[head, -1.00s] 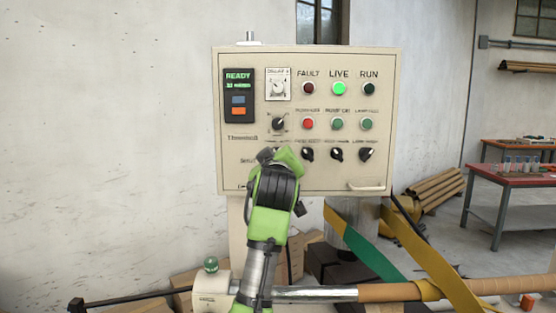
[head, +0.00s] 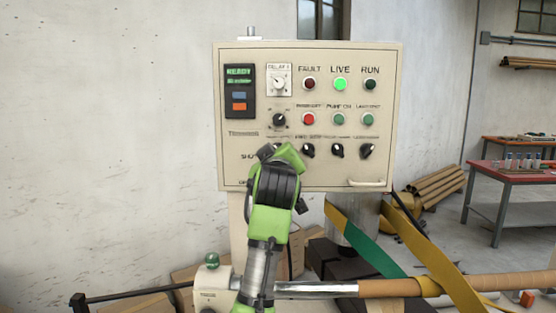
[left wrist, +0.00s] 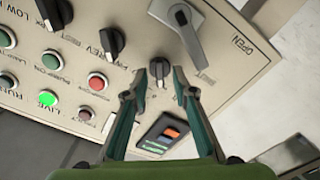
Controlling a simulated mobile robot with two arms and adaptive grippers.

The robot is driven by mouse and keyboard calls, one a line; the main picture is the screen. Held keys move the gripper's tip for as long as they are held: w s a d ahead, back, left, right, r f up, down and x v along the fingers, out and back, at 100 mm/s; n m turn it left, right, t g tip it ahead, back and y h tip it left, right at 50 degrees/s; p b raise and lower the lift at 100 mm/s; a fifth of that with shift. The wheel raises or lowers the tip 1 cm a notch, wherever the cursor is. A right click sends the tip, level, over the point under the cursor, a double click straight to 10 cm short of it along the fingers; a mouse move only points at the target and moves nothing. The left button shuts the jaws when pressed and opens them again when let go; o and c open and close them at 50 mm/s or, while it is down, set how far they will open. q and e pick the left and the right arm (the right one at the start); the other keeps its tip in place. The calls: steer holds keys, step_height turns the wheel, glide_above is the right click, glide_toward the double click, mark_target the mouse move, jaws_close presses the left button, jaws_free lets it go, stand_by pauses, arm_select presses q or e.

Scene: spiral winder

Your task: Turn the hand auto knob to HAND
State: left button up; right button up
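A cream control panel (head: 330,175) faces me in the head view. My left gripper (head: 279,150) is in front of its lower left part. In the left wrist view my left gripper (left wrist: 163,72) is open, with its fingertips on either side of a small black knob (left wrist: 158,66). I cannot tell whether the fingers touch it. This knob is in the lower knob row and is hidden behind my gripper in the head view. I take it for the hand auto knob; its label is not readable. My right gripper is not in view.
A large grey handle (left wrist: 185,28) marked OPEN is close to the fingertips. Another black knob (left wrist: 111,42) and a red button (left wrist: 97,82) are beside them. Below the panel are a steel bar (head: 315,290) and a yellow-green strap (head: 365,240).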

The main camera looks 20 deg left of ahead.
arm_select(q)
steer(key=v, duration=1.1)
